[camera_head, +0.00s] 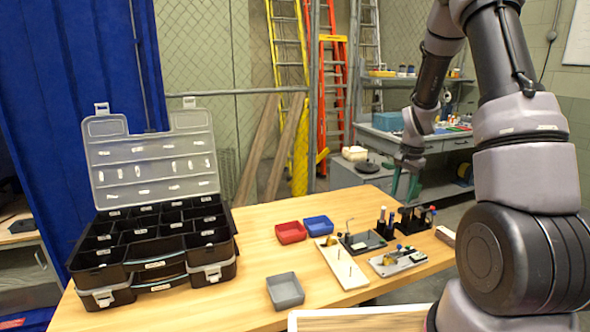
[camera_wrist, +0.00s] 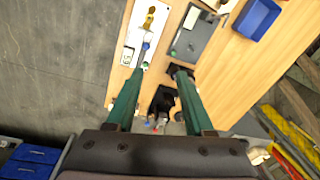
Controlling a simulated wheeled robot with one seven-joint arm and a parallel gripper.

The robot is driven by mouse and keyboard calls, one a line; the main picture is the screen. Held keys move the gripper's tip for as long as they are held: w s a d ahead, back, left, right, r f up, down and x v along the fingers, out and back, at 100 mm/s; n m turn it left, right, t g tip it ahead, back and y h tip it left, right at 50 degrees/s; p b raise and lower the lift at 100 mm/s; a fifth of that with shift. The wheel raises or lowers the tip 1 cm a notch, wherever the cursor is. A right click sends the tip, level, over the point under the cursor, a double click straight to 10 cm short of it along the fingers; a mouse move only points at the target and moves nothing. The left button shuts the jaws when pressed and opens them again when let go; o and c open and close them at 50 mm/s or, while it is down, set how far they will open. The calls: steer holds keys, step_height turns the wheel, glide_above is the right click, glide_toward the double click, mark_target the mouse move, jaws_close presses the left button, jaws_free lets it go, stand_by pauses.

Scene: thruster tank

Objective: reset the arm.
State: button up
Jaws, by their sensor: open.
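My gripper (camera_head: 403,188) hangs on my bent arm above the back right of the wooden table (camera_head: 262,247), pointing down. In the wrist view my gripper (camera_wrist: 161,68) shows two green fingers spread apart with nothing between them. The table's tool stands are below and beyond the fingers. A black holder (camera_wrist: 163,99) appears between the fingers, lower down and apart from them as far as I can tell.
An open black organizer case (camera_head: 150,245) stands on the left. Red (camera_head: 290,232), blue (camera_head: 318,226) and grey (camera_head: 285,291) bins sit mid-table. Tool stands (camera_head: 362,242) and a white board (camera_head: 341,264) are at right. Ladders (camera_head: 333,95) and a workbench (camera_head: 445,143) stand behind.

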steer(key=s+a+r+n+t, duration=0.1)
steer(key=s+a+r, duration=0.25)
steer(key=r, duration=0.65)
steer(key=s+a+r+n+t, duration=0.2)
steer(key=s+r, duration=0.3)
steer(key=r, duration=0.5)
steer(key=s+a+r+n+t, duration=0.1)
steer(key=s+a+r, duration=0.1)
steer(key=s+r, duration=0.3)
steer(key=s+a+r+n+t+y, duration=0.1)
steer(key=s+a+r+n+t, duration=0.1)
steer(key=s, duration=1)
step_height(320, 180, up, 3)
steer(key=shift+s+a+f+n+y, duration=0.15)
steer(key=shift+s+a+n+y, duration=0.15)
steer(key=shift+a, duration=0.4)
stand_by(0.3)
